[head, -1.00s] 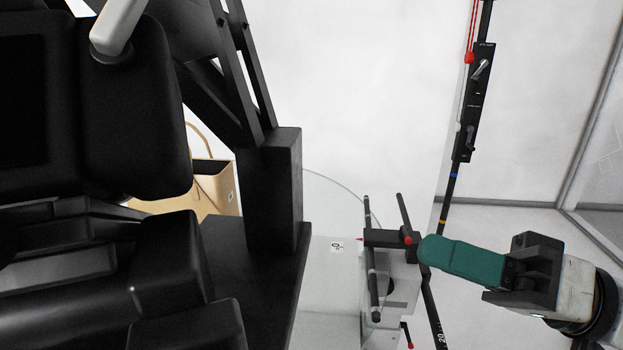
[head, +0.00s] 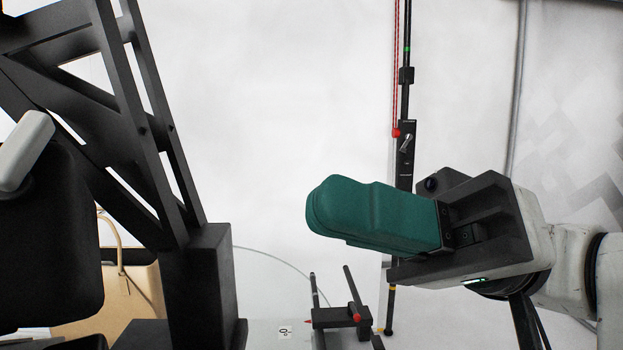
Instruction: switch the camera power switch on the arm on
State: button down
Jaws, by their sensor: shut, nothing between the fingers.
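A narrow black switch panel (head: 408,165) sits on an upright black pole, right of centre. Its upper silver toggle (head: 406,143) is tilted, with its tip up and to the right. The lower part of the panel passes behind my gripper, so a second toggle there is hidden. The labels are too small to read, so I cannot tell which toggle is the camera power. My gripper (head: 318,208) has teal fingers pressed together, pointing left. It is empty, in front of the pole and below the upper toggle, apparently not touching the panel.
A black fixture with red-tipped rods (head: 342,317) stands below. The black frame tower (head: 196,285) and a tan bag (head: 138,298) are at left. The space left of my gripper is clear.

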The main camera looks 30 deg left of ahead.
aim_at(48, 122)
jog(key=shift+p+x, duration=2.35)
jog(key=shift+x, duration=3.6)
